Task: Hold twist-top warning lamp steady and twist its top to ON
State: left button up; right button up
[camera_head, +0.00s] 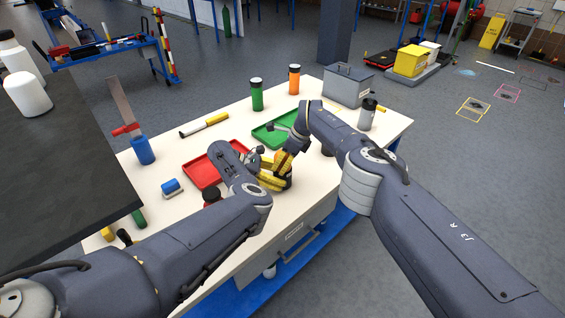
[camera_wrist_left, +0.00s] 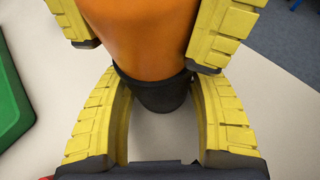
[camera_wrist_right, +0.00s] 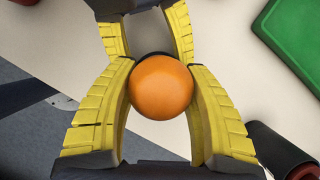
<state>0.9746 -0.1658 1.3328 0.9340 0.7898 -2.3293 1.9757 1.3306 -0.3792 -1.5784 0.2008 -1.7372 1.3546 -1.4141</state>
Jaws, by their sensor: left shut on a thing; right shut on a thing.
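The warning lamp has an orange top and a black base. In the left wrist view the orange top (camera_wrist_left: 140,40) fills the upper middle and the black base (camera_wrist_left: 152,95) is below it. My left gripper (camera_wrist_left: 160,100) is shut around the black base. My right gripper's yellow fingers flank the orange top there. In the right wrist view the rounded orange top (camera_wrist_right: 161,87) sits between the fingers of my right gripper (camera_wrist_right: 161,100), which is shut on it. In the head view both grippers meet over the table's front middle and mostly hide the lamp. Its ON mark is not visible.
The white table (camera_head: 235,135) holds a red tray (camera_head: 196,174), a green tray (camera_head: 266,138), a green bottle (camera_head: 257,97), an orange bottle (camera_head: 294,82), a grey toolbox (camera_head: 347,88) and a grey bottle (camera_head: 367,117). A blue holder (camera_head: 144,151) stands at the left.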

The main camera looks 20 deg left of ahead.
aim_at(286, 156)
jog(key=o, duration=1.3)
jog(key=shift+c, duration=0.2)
jog(key=shift+w+d+r, duration=0.1)
jog(key=shift+d+r, duration=0.05)
jog(key=shift+r, duration=0.25)
jog(key=shift+w+d+r, duration=0.1)
jog(key=shift+d+r, duration=0.05)
jog(key=shift+r, duration=0.25)
jog(key=shift+v, duration=0.85)
jog(key=v, duration=0.8)
jog(key=shift+s+r, duration=0.2)
jog(key=shift+r, duration=0.1)
jog(key=shift+d, duration=0.1)
